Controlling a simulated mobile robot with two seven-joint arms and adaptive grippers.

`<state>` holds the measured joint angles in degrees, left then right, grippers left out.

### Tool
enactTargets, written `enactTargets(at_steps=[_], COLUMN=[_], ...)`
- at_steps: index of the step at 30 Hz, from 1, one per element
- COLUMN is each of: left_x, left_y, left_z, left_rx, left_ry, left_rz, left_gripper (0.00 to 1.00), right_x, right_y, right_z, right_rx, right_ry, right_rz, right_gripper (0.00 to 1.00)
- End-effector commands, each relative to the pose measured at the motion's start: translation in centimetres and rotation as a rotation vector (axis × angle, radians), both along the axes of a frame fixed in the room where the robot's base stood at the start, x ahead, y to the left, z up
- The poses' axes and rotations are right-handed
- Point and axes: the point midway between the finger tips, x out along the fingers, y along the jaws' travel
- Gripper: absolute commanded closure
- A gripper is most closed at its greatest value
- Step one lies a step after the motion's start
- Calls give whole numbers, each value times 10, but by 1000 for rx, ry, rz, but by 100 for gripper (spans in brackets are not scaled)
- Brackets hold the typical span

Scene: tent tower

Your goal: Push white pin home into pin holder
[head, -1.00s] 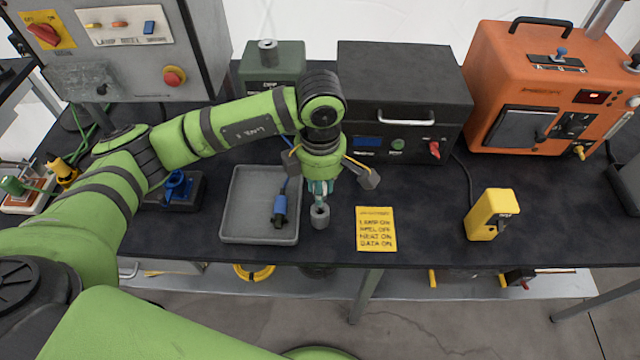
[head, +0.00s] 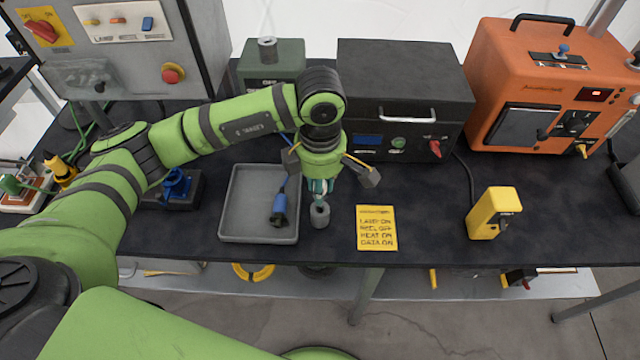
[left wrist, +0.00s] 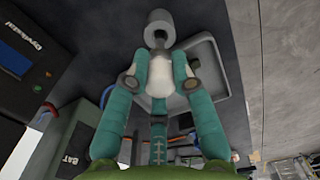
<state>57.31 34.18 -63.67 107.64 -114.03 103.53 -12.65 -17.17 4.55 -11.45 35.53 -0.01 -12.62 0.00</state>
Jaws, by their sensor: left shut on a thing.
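The pin holder (head: 320,215) is a small grey cylinder with a dark hole in its top, standing on the black bench near its front edge. It also shows in the left wrist view (left wrist: 160,26), with its hole facing the fingers. My left gripper (head: 319,188) is just behind and above the holder in the head view. In the left wrist view its teal fingers (left wrist: 160,72) are shut on the white pin (left wrist: 159,78). The pin's end points at the holder, close to its hole. I cannot tell whether the tip is inside. My right gripper is not in view.
A grey tray (head: 231,236) with a blue connector (head: 279,210) lies just left of the holder. A yellow note (head: 376,228) lies to its right, and a yellow block (head: 493,213) stands farther right. A dark box (head: 405,95) stands behind.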

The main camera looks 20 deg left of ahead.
Motion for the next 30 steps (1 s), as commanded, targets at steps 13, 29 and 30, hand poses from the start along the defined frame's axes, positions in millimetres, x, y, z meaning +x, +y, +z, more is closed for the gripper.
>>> enactTargets(at_steps=[13,29,30], left_x=[0,1,1], left_y=[0,0,0], left_z=[1,1,1], left_rx=[0,0,0], left_ry=[-1,-2,-2], left_rz=[0,-4,-4], left_gripper=[100,100,100], right_x=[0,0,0], right_y=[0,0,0], right_z=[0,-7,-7], right_rx=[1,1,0], right_ry=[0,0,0], right_rz=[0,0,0], right_gripper=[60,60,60])
